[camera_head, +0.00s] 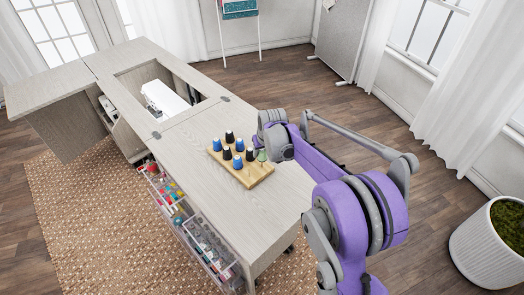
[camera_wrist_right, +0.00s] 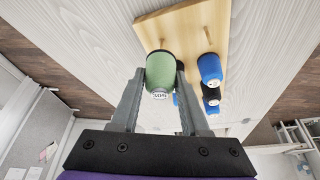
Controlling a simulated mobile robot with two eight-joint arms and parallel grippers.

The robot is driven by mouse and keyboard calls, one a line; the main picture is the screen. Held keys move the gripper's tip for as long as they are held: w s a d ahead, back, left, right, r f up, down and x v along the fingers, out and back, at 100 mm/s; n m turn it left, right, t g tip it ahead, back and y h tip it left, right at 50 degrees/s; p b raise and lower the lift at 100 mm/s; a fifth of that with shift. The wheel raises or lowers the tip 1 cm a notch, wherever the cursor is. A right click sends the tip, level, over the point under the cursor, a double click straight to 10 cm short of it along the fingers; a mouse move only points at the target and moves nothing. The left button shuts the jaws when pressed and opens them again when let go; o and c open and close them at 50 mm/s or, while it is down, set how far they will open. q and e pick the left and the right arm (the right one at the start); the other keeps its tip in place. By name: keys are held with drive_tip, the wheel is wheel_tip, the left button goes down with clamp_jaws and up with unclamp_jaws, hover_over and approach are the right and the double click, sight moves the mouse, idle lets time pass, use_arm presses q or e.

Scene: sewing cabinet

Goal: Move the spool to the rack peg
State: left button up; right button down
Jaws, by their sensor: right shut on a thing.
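The rack is a light wooden board (camera_head: 255,177) on the cabinet top, with several blue and black spools standing on it. It also shows in the right wrist view (camera_wrist_right: 180,30), with bare pegs (camera_wrist_right: 207,38) near its edge. A green spool (camera_wrist_right: 160,73) with a dark end and a white label sits between the fingers of my right gripper (camera_wrist_right: 160,88), which is shut on it. In the head view the green spool (camera_head: 262,156) is small, at the rack's right side by my right wrist. Whether it touches the rack or a peg is unclear. My left gripper is out of view.
The pale wooden cabinet top (camera_head: 290,195) is clear around the rack. A white sewing machine (camera_head: 163,97) sits in the opening at the back. Blue spools (camera_wrist_right: 209,68) stand close to the right of my gripper. Open drawers (camera_head: 190,220) hold supplies at the front.

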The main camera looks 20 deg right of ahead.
drive_tip(key=shift+f+b, duration=0.95)
drive_tip(key=shift+f, duration=0.5)
drive_tip(key=shift+c, duration=1.6)
unclamp_jaws()
drive_tip(key=v, duration=1)
drive_tip(key=shift+r+p, duration=0.3)
drive_tip(key=shift+r, duration=0.1)
drive_tip(key=shift+s, duration=0.1)
